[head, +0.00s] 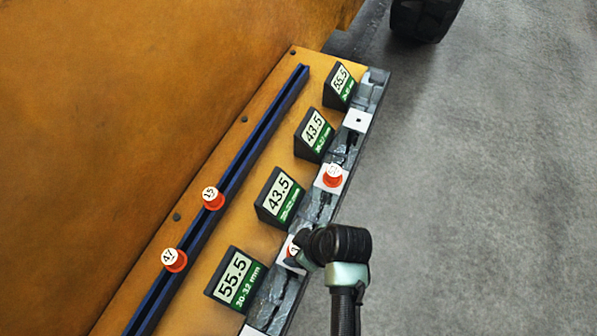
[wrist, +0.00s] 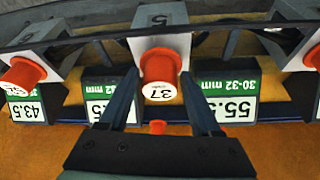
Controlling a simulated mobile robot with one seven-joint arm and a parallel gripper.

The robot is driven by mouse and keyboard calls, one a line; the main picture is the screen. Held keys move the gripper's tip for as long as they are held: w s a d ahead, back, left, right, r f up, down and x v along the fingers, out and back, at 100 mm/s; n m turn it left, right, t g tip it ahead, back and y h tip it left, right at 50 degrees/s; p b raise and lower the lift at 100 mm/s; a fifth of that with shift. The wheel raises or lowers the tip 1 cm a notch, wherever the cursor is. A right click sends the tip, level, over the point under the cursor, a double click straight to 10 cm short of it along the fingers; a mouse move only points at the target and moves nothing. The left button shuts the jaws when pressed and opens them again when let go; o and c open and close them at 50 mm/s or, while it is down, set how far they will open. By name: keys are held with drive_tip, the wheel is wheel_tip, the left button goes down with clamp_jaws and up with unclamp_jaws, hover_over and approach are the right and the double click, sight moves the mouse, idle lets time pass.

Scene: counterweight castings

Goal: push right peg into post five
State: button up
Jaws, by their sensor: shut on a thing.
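A red peg with a white cap marked 37 (wrist: 160,72) sits against the white face of the post marked 5 (wrist: 158,20) in the wrist view. How deep it is in the post cannot be told. My gripper (wrist: 160,84) has one finger on each side of this peg and is shut on it. In the head view my gripper (head: 298,254) is over a white post block (head: 285,258) and hides most of the peg there.
A blue rail (head: 235,165) holds pegs 15 (head: 212,198) and 47 (head: 174,260). Another peg (head: 333,176) stands in the post farther up; the post beyond (head: 357,121) shows an empty hole. Dark wedge signs (head: 280,196) line the posts. Grey floor (head: 480,180) at right is clear.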

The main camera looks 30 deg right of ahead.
drive_tip(key=shift+f+b, duration=0.45)
drive_tip(key=shift+f, duration=0.2)
drive_tip(key=o, duration=1.5)
drive_tip(key=shift+c, duration=0.2)
drive_tip(key=shift+r, duration=0.1)
drive_tip(key=b+v, duration=0.1)
drive_tip(key=v, duration=1.1)
drive_tip(key=shift+s+r+b, duration=0.2)
drive_tip(key=shift+r+b, duration=0.15)
drive_tip(key=shift+b, duration=0.05)
drive_tip(key=shift+d, duration=0.15)
